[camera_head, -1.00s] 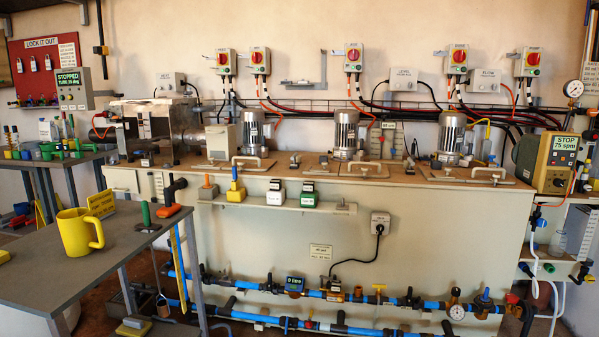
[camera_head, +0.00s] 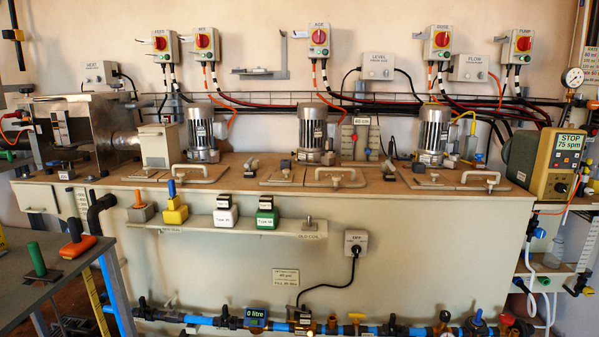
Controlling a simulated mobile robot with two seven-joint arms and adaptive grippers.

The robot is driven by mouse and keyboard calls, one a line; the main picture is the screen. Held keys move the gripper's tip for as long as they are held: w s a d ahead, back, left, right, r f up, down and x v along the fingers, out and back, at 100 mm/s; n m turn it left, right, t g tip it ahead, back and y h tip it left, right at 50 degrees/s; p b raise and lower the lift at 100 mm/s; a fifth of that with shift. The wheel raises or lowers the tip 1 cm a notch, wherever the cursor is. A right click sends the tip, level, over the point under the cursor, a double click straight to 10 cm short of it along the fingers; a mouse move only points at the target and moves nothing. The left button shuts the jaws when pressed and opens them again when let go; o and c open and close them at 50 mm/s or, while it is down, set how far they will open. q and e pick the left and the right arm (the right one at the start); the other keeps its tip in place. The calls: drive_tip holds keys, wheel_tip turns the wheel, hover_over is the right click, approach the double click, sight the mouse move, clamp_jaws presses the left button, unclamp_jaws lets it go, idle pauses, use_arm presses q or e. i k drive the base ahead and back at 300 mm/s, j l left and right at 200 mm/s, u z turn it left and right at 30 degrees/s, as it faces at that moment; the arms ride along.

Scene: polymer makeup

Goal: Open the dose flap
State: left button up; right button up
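No part is readably marked as the dose flap, so I cannot tell which one it is. A shiny steel box (camera_head: 108,120) stands at the left end of the long tank's top (camera_head: 270,188). It has a dark upright bracket (camera_head: 60,128) at its left. Several flat lids with looped handles lie on the tank top; one handle (camera_head: 191,172) is at the left and another (camera_head: 340,178) is near the middle. These lids look shut. Neither of my grippers is in view.
Grey motors, one at the middle (camera_head: 312,130), stand on the tank. A shelf (camera_head: 282,229) on its front holds coloured items. A dark table (camera_head: 25,270) is at front left. Blue pipes (camera_head: 190,319) run low along the tank. A display (camera_head: 570,142) reads STOP 75 spm.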

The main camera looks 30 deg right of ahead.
sight(433, 181)
drive_tip(key=i+l+z, duration=0.15)
drive_tip(key=i+l, duration=0.15)
drive_tip(key=i+l+z, duration=0.15)
drive_tip(key=i, duration=0.35)
drive_tip(key=i+l+z, duration=0.2)
drive_tip(key=i+j+z, duration=0.2)
drive_tip(key=i, duration=0.15)
drive_tip(key=i+z, duration=0.25)
drive_tip(key=i, duration=0.15)
drive_tip(key=j+z, duration=0.2)
drive_tip(key=j, duration=0.25)
drive_tip(key=k+l+z, duration=0.1)
drive_tip(key=l, duration=0.15)
drive_tip(key=k+l, duration=0.1)
drive_tip(key=l, duration=0.2)
drive_tip(key=i+l+z, duration=0.15)
drive_tip(key=l, duration=0.3)
drive_tip(key=i+l+z, duration=0.15)
drive_tip(key=l, duration=0.25)
drive_tip(key=i+l+z, duration=0.1)
drive_tip(key=l, duration=0.3)
drive_tip(key=k, duration=0.55)
